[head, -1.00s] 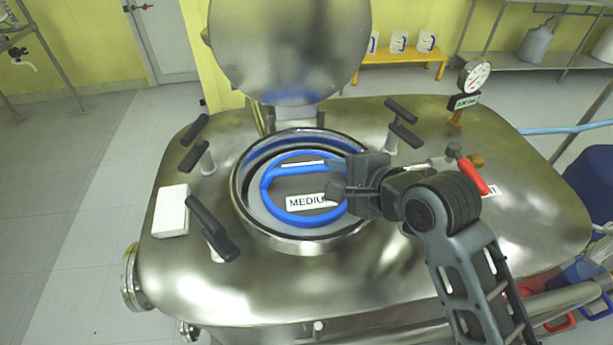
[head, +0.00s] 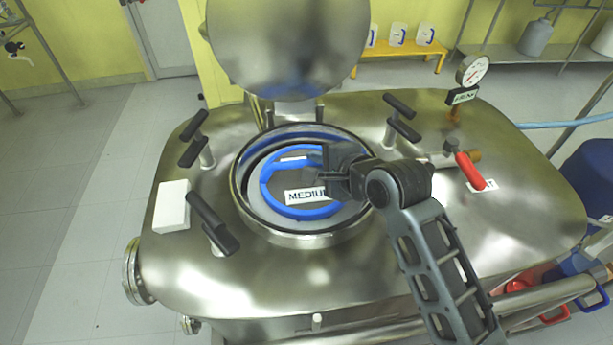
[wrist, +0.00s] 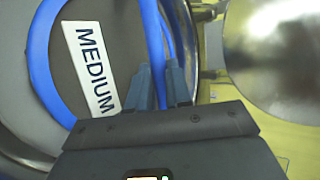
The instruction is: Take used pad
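A dark round pad (head: 275,180) with a bright blue ring (head: 300,212) around it lies in the open round hatch on top of the steel vessel. It bears a white "MEDIUM" label (head: 305,196). My gripper (head: 328,165) is over the right side of the ring, its fingers pointing left. In the wrist view, the two fingertips (wrist: 162,88) are apart, with the blue ring (wrist: 153,30) running between them. I cannot tell whether they touch it. The gripper hides part of the ring's right side in the head view.
The raised steel lid (head: 288,45) stands behind the hatch rim (head: 240,195). Black clamp handles (head: 212,225) surround the hatch. A white block (head: 172,206) is on the vessel at left. A red-handled valve (head: 470,170) and a gauge (head: 472,70) are at right.

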